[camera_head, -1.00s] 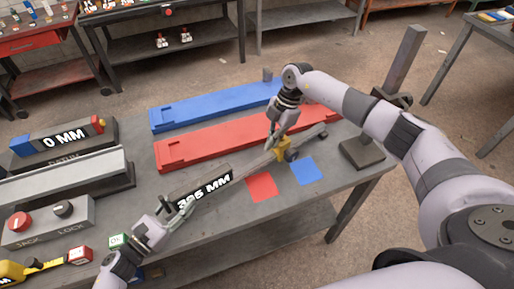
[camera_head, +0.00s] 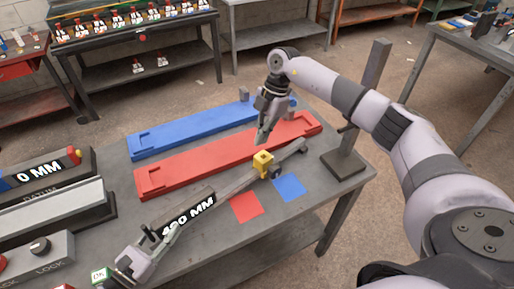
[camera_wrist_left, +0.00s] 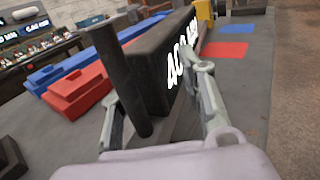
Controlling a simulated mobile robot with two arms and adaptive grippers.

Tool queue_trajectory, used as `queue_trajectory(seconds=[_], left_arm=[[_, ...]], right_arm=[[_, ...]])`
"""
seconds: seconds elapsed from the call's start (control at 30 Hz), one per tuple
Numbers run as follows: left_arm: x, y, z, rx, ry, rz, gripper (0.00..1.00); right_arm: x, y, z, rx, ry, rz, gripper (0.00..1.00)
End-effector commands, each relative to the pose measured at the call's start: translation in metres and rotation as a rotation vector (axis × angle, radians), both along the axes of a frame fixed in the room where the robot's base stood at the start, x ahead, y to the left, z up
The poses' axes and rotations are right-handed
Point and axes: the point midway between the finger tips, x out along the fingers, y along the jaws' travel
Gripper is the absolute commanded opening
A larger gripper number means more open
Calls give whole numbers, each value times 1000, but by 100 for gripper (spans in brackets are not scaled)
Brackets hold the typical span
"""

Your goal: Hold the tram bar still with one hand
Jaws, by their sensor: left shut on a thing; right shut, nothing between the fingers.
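The tram bar (camera_head: 234,187) is a long grey bar lying diagonally on the bench. It carries a dark display block (camera_head: 186,213) reading about 4?0 MM, its middle digit unclear, and a yellow block (camera_head: 263,163) near its far end. My left gripper (camera_head: 168,236) is shut on the bar's near end, beside the display. In the left wrist view its fingers (camera_wrist_left: 158,95) sit either side of a dark upright post (camera_wrist_left: 122,75) and the display (camera_wrist_left: 172,60); the exact contact is hidden. My right gripper (camera_head: 262,140) is shut and empty, just above and apart from the yellow block.
A red rail (camera_head: 225,156) and a blue rail (camera_head: 190,127) lie behind the bar. Red (camera_head: 246,207) and blue (camera_head: 289,187) squares lie in front. A post on a base (camera_head: 343,162) stands right. The 0 MM datum block (camera_head: 45,177) and control box (camera_head: 40,252) are left.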

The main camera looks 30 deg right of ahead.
Motion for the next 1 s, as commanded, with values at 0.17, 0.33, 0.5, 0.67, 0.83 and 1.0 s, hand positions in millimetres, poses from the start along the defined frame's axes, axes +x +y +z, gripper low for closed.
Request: queue_trajectory(seconds=[0.17, 0.33, 0.5, 0.67, 0.83, 1.0], left_arm=[[4, 3, 2, 1, -3, 11, 0], [4, 3, 2, 1, -3, 11, 0], [3, 2, 2, 1, -3, 10, 44], [2, 1, 1, 0, -2, 5, 55], [1, 1, 1, 1, -1, 3, 63], [1, 0, 0, 1, -1, 2, 63]], right_arm=[[0, -4, 11, 1, 1, 0, 0], [1, -4, 12, 1, 1, 0, 0], [1, -4, 12, 1, 1, 0, 0], [1, -4, 12, 1, 1, 0, 0], [1, -4, 12, 1, 1, 0, 0], [1, -4, 11, 1, 1, 0, 0]])
